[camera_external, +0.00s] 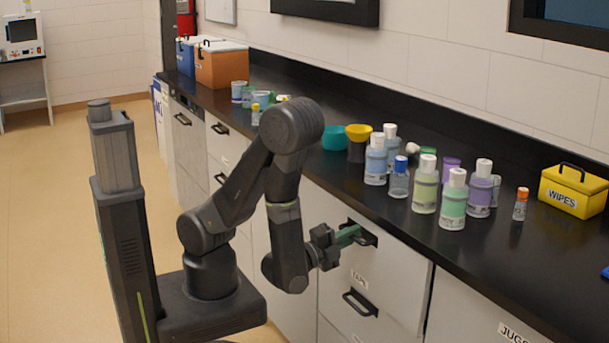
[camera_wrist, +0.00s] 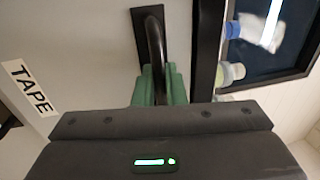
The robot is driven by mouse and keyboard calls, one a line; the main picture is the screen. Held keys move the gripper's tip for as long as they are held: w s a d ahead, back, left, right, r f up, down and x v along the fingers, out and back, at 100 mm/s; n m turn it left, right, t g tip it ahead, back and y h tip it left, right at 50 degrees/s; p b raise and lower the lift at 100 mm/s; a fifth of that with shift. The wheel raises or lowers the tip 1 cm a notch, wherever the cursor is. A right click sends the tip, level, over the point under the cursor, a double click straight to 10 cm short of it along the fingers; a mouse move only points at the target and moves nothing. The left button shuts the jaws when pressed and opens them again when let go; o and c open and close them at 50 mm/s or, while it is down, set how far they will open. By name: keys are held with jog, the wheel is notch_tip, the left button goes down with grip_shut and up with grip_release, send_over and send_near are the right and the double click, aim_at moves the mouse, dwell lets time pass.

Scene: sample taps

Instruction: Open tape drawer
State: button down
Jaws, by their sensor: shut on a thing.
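The drawer front (camera_external: 395,275) is pale grey and sits under the black counter. A label reading TAPE (camera_external: 359,281) is below its black handle (camera_external: 368,239); the label also shows at left in the wrist view (camera_wrist: 30,88). My gripper (camera_external: 349,236) reaches this upper handle from the left, its green fingers closed around the handle bar. In the wrist view, my gripper (camera_wrist: 158,88) has one green finger on each side of the black bar (camera_wrist: 155,45). The drawer looks about flush with the cabinet; no gap is visible. The fingertips are partly hidden by the handle.
Another black handle (camera_external: 360,303) is lower on the cabinet. The counter (camera_external: 445,245) overhangs above, with several bottles, a teal bowl (camera_external: 336,138) and a yellow wipes box (camera_external: 574,190). Open floor (camera_external: 60,220) is at left.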

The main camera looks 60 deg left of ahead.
jog(key=s+b, duration=0.4)
jog(key=s, duration=1.8)
jog(key=shift+s+b, duration=0.3)
jog(key=shift+b, duration=0.1)
jog(key=c, duration=1.9)
grip_release()
jog(key=shift+s+f+p, duration=0.3)
jog(key=shift+s+f, duration=0.15)
jog(key=shift+s, duration=1.8)
jog(key=shift+s+f+p, duration=0.3)
jog(key=shift+s+f, duration=0.1)
jog(key=shift+s, duration=1.9)
jog(key=shift+s+f+p, duration=0.3)
jog(key=shift+s+f, duration=0.15)
jog(key=shift+s, duration=1.8)
jog(key=shift+w, duration=0.15)
